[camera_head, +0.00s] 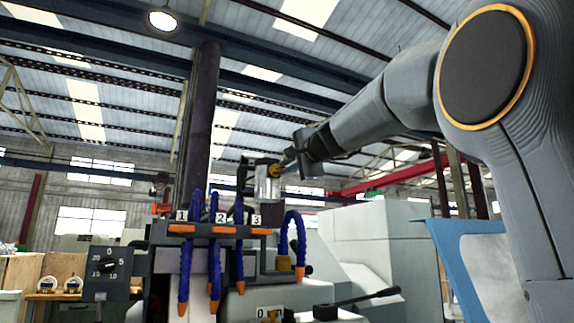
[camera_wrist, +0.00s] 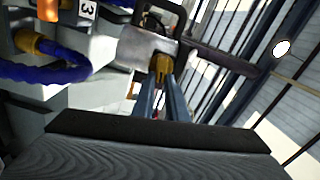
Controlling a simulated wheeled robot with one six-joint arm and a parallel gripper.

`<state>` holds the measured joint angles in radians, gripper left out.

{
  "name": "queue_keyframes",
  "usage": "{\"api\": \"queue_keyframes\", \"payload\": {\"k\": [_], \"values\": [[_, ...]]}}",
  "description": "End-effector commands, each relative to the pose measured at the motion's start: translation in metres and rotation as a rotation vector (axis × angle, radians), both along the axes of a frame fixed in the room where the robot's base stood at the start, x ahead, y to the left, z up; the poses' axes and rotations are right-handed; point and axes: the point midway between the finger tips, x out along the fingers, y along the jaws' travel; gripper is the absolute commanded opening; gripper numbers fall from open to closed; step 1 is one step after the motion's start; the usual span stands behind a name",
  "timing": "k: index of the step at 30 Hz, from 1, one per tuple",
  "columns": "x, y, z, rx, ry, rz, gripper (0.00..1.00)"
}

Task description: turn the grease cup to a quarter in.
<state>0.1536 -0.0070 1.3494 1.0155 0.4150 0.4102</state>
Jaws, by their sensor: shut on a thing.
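The grease cup (camera_head: 275,171) is a small brass-yellow piece on the side of a silver metal housing (camera_head: 265,188). It also shows in the wrist view (camera_wrist: 159,67), beside the bright metal face. My gripper (camera_head: 286,164) reaches in from the right, and its thin fingers are shut on the cup. In the wrist view my gripper (camera_wrist: 162,84) has one finger on each side of the cup, partly hiding it. I cannot read any turn mark on the cup.
Blue coolant hoses (camera_head: 214,255) with orange tips hang from a numbered manifold (camera_head: 218,230) below the housing. A dial box (camera_head: 107,268) stands at left, a black lever (camera_head: 358,299) at the bottom. A dark column (camera_head: 200,120) rises behind. The air right of the housing holds my arm.

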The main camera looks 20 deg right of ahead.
Motion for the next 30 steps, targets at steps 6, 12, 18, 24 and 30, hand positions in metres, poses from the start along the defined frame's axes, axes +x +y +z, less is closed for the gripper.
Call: {"api": "queue_keyframes", "payload": {"k": [6,12,18,24,30], "values": [[0.0001,0.0001,-0.0029,0.110,0.024,0.001,0.00],[0.0003,0.0001,-0.0041,0.165,0.035,0.001,0.00],[0.0004,0.0001,-0.0046,0.182,0.039,0.002,0.00],[0.0004,0.0002,-0.0047,0.183,0.039,0.002,0.00],[0.0004,0.0002,-0.0046,0.182,0.039,0.002,0.26]]}}
